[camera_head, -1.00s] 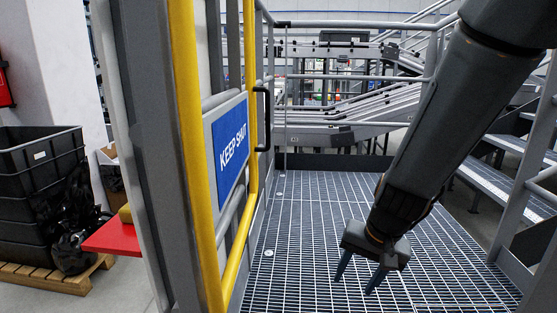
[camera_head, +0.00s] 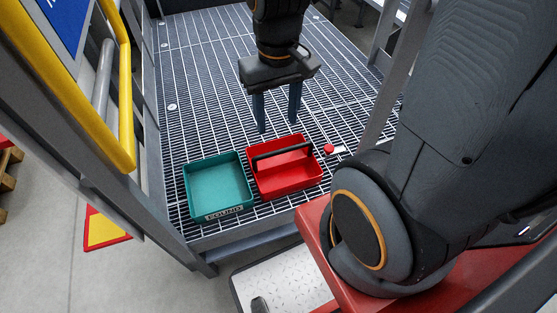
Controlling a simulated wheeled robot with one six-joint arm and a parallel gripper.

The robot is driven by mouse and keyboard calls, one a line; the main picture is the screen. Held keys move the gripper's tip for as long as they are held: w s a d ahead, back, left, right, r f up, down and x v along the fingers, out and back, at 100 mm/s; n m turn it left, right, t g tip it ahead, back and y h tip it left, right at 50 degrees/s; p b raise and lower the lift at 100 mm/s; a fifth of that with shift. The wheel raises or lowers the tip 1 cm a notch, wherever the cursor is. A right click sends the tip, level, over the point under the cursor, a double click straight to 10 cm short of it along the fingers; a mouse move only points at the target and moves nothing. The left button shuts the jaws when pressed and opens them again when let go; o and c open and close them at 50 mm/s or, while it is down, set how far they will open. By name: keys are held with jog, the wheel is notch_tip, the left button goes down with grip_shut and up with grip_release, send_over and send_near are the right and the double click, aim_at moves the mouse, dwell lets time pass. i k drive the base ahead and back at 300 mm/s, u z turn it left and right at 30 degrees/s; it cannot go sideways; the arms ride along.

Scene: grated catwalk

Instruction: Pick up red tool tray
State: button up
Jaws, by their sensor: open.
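The red tool tray (camera_head: 287,181) sits on the grated catwalk floor. It has a dark handle bar (camera_head: 283,152) running across its top. My gripper (camera_head: 278,128) is above and just behind the tray in the picture, pointing down. Its two blue-grey fingers are apart, with nothing between them. I cannot tell exactly how high the fingertips are above the tray.
A teal bin (camera_head: 218,184) stands close to the tray's left side. A small red-topped item (camera_head: 330,149) lies to its right. The yellow gate rail (camera_head: 80,90) is at the left and a grey post stands at the right. Open grating (camera_head: 205,70) lies behind.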

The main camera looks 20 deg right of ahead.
aim_at(280, 168)
jog(key=z, duration=0.05)
jog(key=k, duration=0.5)
jog(key=z, duration=2.65)
jog(key=k, duration=1.45)
jog(key=u, duration=2.35)
jog(key=i, duration=0.5)
jog(key=u, duration=0.05)
